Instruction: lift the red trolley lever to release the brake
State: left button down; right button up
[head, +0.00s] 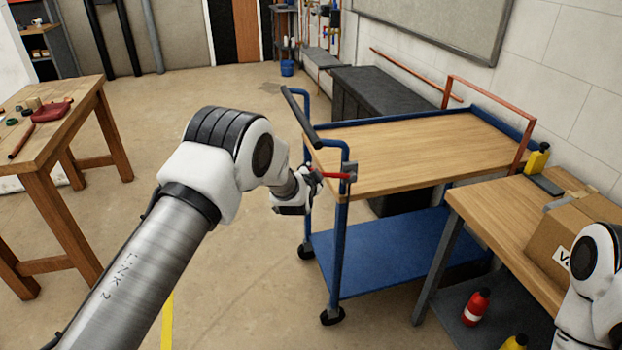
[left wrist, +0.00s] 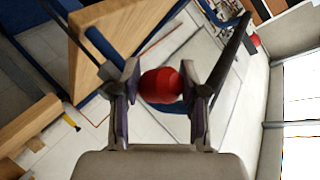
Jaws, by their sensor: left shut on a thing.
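The red trolley lever (head: 334,175) sticks out to the left from the near-left post and looks about level. My left gripper (head: 311,184) is at the lever's free end, shut on it. In the left wrist view the lever's round red knob (left wrist: 160,85) lies between the two fingers (left wrist: 160,92). The fingers hide the knob's sides. My right arm shows at the lower right of the head view; its gripper is out of view.
A workbench (head: 590,200) with a cardboard box (head: 568,240) and a yellow bottle (head: 537,159) stands close on the right, a red bottle (head: 475,307) below. A wooden table (head: 75,112) is at left. The floor left of the trolley is clear.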

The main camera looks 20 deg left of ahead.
pick_arm(q)
jog(key=r, duration=0.1)
jog(key=r+p, duration=0.1)
jog(key=m, duration=0.1)
jog(key=shift+w+d+r+g+y+p, duration=0.3)
jog(key=shift+r+p, duration=0.1)
jog(key=shift+w+r+p, duration=0.1)
jog(key=shift+r+p, duration=0.05)
jog(key=shift+p, duration=0.15)
jog(key=shift+d+r, duration=0.1)
jog(key=c, duration=0.6)
grip_release()
jog(key=shift+w, duration=0.1)
jog(key=shift+d, duration=0.15)
jog(key=shift+d+f, duration=0.1)
jog(key=shift+f, duration=0.1)
jog(key=v, duration=1.2)
